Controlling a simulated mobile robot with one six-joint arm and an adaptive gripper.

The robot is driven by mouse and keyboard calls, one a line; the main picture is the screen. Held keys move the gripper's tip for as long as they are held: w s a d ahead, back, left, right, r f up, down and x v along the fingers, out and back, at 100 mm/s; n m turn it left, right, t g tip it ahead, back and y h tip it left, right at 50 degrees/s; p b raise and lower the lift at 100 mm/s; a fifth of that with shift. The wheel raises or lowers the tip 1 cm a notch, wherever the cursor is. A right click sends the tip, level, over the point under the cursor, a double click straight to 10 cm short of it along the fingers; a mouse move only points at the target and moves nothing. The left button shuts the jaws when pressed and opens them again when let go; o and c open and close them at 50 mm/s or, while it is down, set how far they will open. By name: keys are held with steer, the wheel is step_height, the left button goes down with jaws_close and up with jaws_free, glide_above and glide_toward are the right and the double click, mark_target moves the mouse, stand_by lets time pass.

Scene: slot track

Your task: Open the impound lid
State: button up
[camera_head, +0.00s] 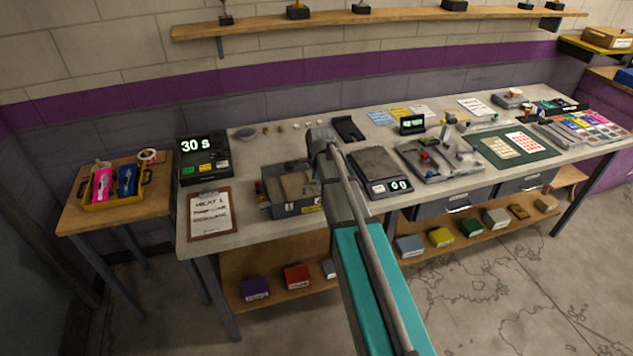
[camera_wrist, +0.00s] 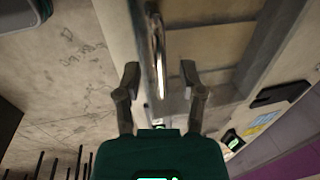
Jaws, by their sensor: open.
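The impound box (camera_head: 292,209) is a low grey box with a yellow label, on the left half of the bench in the head view. Brownish panels show within its top; its lid seems down, but my arm hides part of it. In the wrist view, the box's brown top (camera_wrist: 215,45) is close up, with a shiny metal bar handle (camera_wrist: 158,50) along its edge. My gripper (camera_wrist: 160,72) is open, its two fingers apart on either side of the bar's line. Contact cannot be told. In the head view my arm hides the fingers.
A clipboard (camera_head: 211,213) lies left of the box, and a timer (camera_head: 204,158) reading 30 s stands behind it. A scale (camera_head: 379,172) sits close on the right. A side table (camera_head: 112,205) with a yellow tray is at far left. Open floor lies in front.

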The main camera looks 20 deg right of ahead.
jaws_close()
steer(key=w, duration=2)
jaws_free()
